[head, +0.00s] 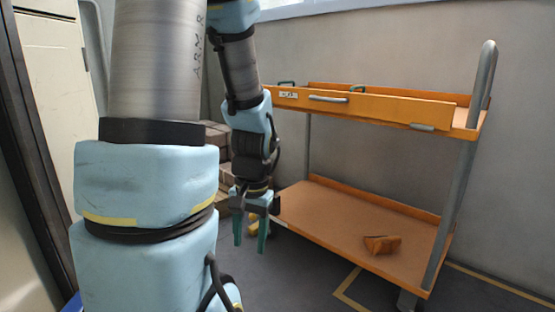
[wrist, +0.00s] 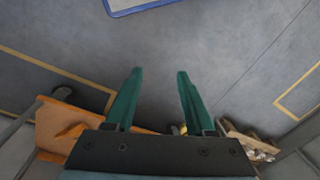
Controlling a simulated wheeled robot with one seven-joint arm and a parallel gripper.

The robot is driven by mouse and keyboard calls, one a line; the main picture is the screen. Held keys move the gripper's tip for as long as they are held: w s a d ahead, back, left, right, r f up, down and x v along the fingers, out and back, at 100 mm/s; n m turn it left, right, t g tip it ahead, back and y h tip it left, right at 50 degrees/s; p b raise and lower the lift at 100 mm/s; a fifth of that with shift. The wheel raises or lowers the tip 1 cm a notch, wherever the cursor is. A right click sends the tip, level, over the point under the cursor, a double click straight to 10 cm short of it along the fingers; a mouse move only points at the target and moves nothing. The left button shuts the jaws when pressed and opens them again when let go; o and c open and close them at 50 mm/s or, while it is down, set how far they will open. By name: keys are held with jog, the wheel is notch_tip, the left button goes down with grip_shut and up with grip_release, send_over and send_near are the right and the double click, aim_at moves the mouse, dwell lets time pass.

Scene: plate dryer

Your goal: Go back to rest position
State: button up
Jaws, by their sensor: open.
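My gripper (head: 251,232) hangs pointing down in the middle of the head view, with its two green fingers apart and nothing between them. In the wrist view my gripper (wrist: 158,98) shows both fingers spread over bare grey floor. It is to the left of an orange two-shelf cart (head: 368,104) and apart from its upper shelf. No plate is clearly visible in either view.
An orange-brown object (head: 381,244) lies on the cart's lower shelf (head: 335,212). Stacked brown boxes (head: 217,134) stand behind my arm, partly hidden. A blue-edged panel (wrist: 135,6) shows at the wrist view's top. Floor (wrist: 180,50) below my gripper is clear.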

notch_tip(320, 180, up, 41)
jog(key=n+t+h+p, duration=0.1)
jog(key=n+p, duration=0.1)
jog(key=p, duration=3.6)
jog(key=shift+a, duration=0.3)
jog(key=shift+s, duration=0.1)
jog(key=shift+c, duration=0.3)
